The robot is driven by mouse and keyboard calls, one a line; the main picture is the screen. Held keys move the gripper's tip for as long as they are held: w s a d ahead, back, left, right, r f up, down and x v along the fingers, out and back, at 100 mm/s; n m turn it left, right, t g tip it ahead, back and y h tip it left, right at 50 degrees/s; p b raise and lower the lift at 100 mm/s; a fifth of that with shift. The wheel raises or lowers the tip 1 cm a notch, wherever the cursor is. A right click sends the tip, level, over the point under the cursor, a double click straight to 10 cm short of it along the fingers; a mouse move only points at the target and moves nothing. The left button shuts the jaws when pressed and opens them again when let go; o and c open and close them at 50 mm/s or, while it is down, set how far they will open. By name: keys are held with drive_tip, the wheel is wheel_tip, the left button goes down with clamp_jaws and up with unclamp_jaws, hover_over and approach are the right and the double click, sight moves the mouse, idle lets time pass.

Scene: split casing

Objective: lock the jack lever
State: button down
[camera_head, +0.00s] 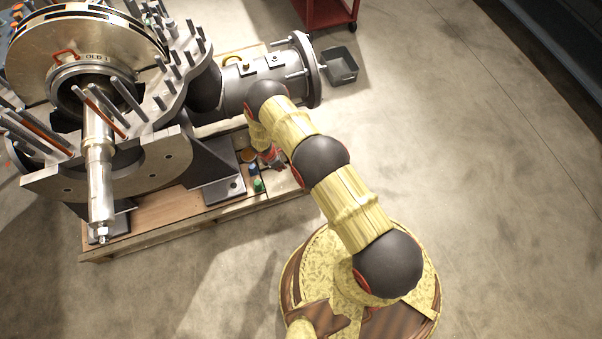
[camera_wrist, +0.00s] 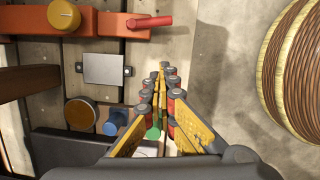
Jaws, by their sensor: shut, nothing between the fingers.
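A red lever (camera_wrist: 150,21) sticks out to the right from an orange-red bar (camera_wrist: 100,24) near the top of the wrist view. I take it to be the jack lever. My gripper (camera_wrist: 161,72) has its yellow fingers shut together with nothing between them. The fingertips point toward the lever and appear apart from it, a little below it in the picture. In the head view my gripper (camera_head: 271,159) is low beside the casing's wooden base, partly covered by my arm. I cannot make out the lever there.
A yellow knob (camera_wrist: 63,14) sits on the bar. A grey plate (camera_wrist: 103,69), a brown round cap (camera_wrist: 81,113), a blue knob (camera_wrist: 115,122) and a green one (camera_wrist: 153,133) lie nearby. The large casing (camera_head: 120,165) stands left on a wooden pallet (camera_head: 150,237). Floor at right is clear.

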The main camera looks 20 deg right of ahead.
drive_tip(key=shift+a+f+n, duration=0.2)
drive_tip(key=shift+n, duration=0.1)
drive_tip(key=shift+s+f, duration=0.1)
drive_tip(key=b+x, duration=0.4)
drive_tip(key=x, duration=0.6)
drive_tip(key=shift+a, duration=0.1)
drive_tip(key=shift+d+f+b, duration=0.25)
drive_tip(key=shift+d+b, duration=0.3)
drive_tip(key=shift+d, duration=0.6)
drive_tip(key=shift+w+d, duration=0.3)
drive_tip(key=shift+d, duration=0.55)
